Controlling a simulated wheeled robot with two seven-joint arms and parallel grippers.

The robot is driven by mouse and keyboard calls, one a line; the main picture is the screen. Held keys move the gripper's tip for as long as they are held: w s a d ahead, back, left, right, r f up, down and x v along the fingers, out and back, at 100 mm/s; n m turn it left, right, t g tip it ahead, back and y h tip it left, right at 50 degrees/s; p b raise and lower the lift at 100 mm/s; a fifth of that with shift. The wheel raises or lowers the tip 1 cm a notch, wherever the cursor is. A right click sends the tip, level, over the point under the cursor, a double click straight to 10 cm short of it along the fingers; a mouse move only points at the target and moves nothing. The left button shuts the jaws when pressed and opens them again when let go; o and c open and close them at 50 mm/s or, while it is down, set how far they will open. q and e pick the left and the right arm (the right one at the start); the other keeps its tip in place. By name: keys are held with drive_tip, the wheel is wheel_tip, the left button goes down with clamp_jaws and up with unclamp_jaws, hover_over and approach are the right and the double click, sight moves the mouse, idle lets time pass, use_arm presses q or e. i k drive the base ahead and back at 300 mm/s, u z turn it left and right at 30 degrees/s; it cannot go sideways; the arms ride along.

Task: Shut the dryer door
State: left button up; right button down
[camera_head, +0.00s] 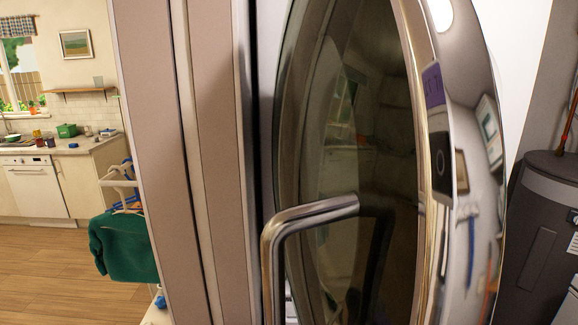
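The dryer door (365,120) fills the middle of the head view, very close and seen at a steep slant. It has dark, reflective glass and a wide shiny rim (465,150). It appears to stand out at an angle from a white surface behind it, but how far open it is cannot be told. A bent metal bar handle (310,212) is in front of the glass, and its upper end seems to meet the glass. The dryer's opening is not visible. Neither of my grippers is in view.
Brownish vertical panels (215,150) stand close on the left of the door. A dark grey cylindrical container (550,225) is at the right edge. Further left are a green cloth (130,245) by some hangers, a kitchen counter (85,148) and open wooden floor (50,270).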

sight(388, 164)
drive_tip(key=k, duration=0.5)
drive_tip(key=z, duration=1.95)
drive_tip(key=i, duration=0.45)
drive_tip(key=u, duration=2.55)
